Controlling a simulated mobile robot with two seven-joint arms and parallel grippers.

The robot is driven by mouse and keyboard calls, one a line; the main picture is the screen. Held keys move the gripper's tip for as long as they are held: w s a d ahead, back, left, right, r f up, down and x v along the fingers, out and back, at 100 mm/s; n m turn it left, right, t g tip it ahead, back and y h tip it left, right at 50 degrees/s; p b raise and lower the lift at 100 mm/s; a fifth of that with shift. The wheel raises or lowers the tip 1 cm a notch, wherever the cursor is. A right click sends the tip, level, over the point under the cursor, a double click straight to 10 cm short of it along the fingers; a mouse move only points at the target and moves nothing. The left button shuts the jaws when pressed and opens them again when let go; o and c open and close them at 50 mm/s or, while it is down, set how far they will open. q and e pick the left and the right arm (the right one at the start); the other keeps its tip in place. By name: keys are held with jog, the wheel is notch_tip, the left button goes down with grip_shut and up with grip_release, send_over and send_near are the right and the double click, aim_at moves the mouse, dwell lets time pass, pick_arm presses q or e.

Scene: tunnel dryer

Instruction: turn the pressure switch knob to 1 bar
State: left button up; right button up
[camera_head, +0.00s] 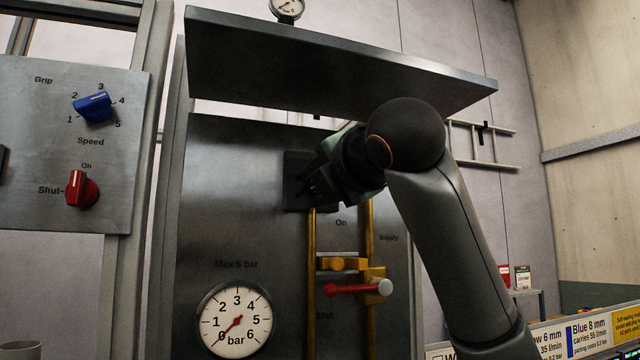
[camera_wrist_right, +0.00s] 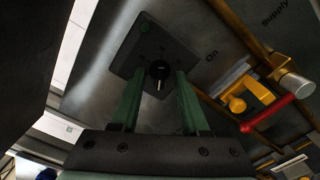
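The pressure switch is a dark square box (camera_head: 296,172) on the grey panel, largely covered by my right gripper (camera_head: 314,186) in the head view. In the right wrist view the dark box (camera_wrist_right: 178,45) shows its small round black knob (camera_wrist_right: 158,70) with a pale pointer line toward the bottom of the picture. The green fingers of my right gripper (camera_wrist_right: 159,78) stand apart on either side of the knob, with gaps visible. The scale markings around the knob are too dark to read. My left gripper is not in view.
A pressure gauge (camera_head: 235,320) has its needle near 0. Yellow pipes and a red-handled valve (camera_head: 350,289) sit below my right gripper. A metal shelf (camera_head: 320,62) juts out above. A left panel (camera_head: 50,140) carries a blue knob (camera_head: 94,106) and a red knob (camera_head: 81,189).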

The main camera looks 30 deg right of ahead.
jog(key=shift+s, duration=0.1)
jog(key=b+v, duration=0.4)
jog(key=v, duration=0.8)
jog(key=shift+s, duration=0.2)
